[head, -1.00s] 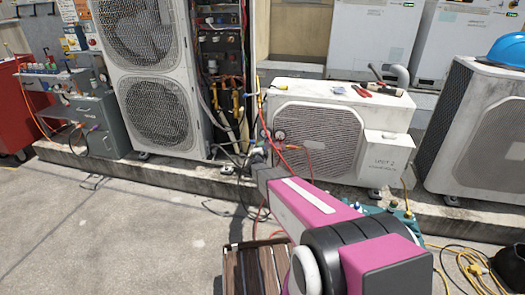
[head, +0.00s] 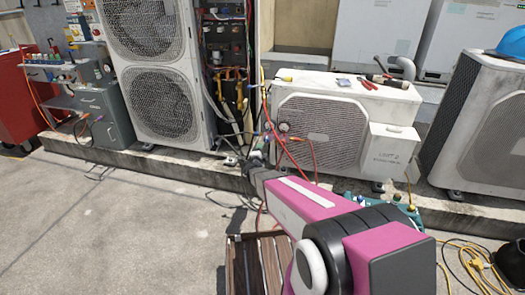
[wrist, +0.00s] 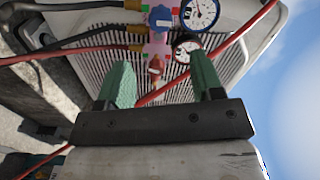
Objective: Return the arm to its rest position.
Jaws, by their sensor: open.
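My arm, magenta and white, reaches from the bottom right of the head view toward the small condenser. My gripper (head: 256,166) is at its far end, low by the condenser's left edge. In the wrist view my gripper (wrist: 160,78) shows two green fingers spread apart. They are open, with no object clamped between them. A pink gauge manifold (wrist: 157,48) with a blue knob and two round dials (wrist: 200,13) is beyond the fingers. A red hose (wrist: 245,30) crosses the view behind the gripper. I cannot tell if it touches a finger.
The small condenser (head: 318,128) carries tools on top. A tall condenser (head: 155,105) with exposed wiring stands left of it. A slatted wooden surface (head: 258,262) lies beneath my arm. Yellow cable (head: 470,262) lies at bottom right. The concrete at lower left (head: 110,225) is mostly clear.

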